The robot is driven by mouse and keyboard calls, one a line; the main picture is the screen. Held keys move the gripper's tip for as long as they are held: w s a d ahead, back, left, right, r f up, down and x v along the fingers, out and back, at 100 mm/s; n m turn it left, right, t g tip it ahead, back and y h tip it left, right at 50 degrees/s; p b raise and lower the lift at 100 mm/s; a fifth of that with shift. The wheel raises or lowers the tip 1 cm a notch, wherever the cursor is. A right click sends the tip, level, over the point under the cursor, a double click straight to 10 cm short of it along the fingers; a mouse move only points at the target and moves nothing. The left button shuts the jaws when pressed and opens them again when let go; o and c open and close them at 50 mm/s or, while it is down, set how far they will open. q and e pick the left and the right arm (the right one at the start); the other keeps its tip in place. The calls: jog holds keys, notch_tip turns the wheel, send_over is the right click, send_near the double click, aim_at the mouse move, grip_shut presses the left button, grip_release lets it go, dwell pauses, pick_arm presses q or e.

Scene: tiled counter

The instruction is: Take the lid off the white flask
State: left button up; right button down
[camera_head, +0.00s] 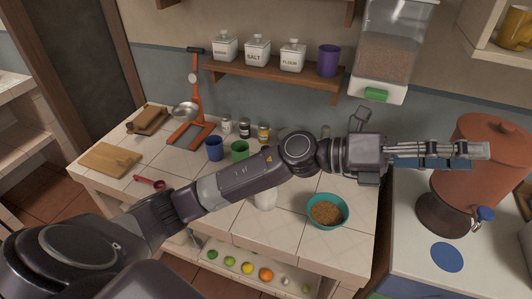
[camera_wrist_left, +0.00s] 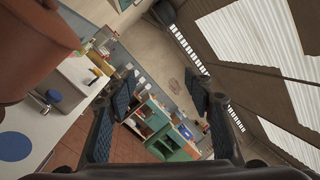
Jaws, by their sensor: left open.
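A white rounded thing (camera_head: 265,199), perhaps the white flask, shows just below my left forearm on the tiled counter (camera_head: 290,245). The arm hides its upper part, and I cannot make out a lid. My left arm reaches across the counter to the right. Its gripper (camera_head: 478,151) is in front of the large terracotta pot, well to the right of the white thing. In the left wrist view the gripper (camera_wrist_left: 160,92) has its two fingers spread with nothing between them. My right gripper is in neither view.
A teal bowl of brown grains (camera_head: 328,211) stands right of the white thing. Blue (camera_head: 214,149) and green (camera_head: 240,150) cups stand behind the arm. The terracotta pot (camera_head: 490,155) has a blue tap. A grain dispenser (camera_head: 393,50) hangs above. The counter's front left is mostly clear.

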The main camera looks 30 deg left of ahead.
pick_arm(q)
notch_tip(320, 180, down, 3)
jog(key=s+m+g+y, duration=0.1)
jog(key=m+g+y, duration=0.1)
jog(key=m+g, duration=0.2)
jog(key=m+g+y, duration=0.2)
jog(key=m+y, duration=0.1)
jog(key=y, duration=1.5)
send_over(266, 148)
jog(key=f, duration=0.6)
jog(key=shift+w+a+f, duration=0.15)
jog(key=shift+a+f, duration=0.05)
jog(key=shift+f, duration=0.15)
jog(key=shift+a+f, duration=0.15)
jog(key=shift+f, duration=0.85)
jog(key=f, duration=0.1)
jog(key=f+p, duration=0.2)
jog(key=f, duration=0.1)
jog(key=shift+s+d+f, duration=0.1)
jog(key=shift+s+d, duration=0.1)
jog(key=shift+d, duration=0.05)
jog(key=shift+f, duration=0.6)
jog(key=c, duration=0.9)
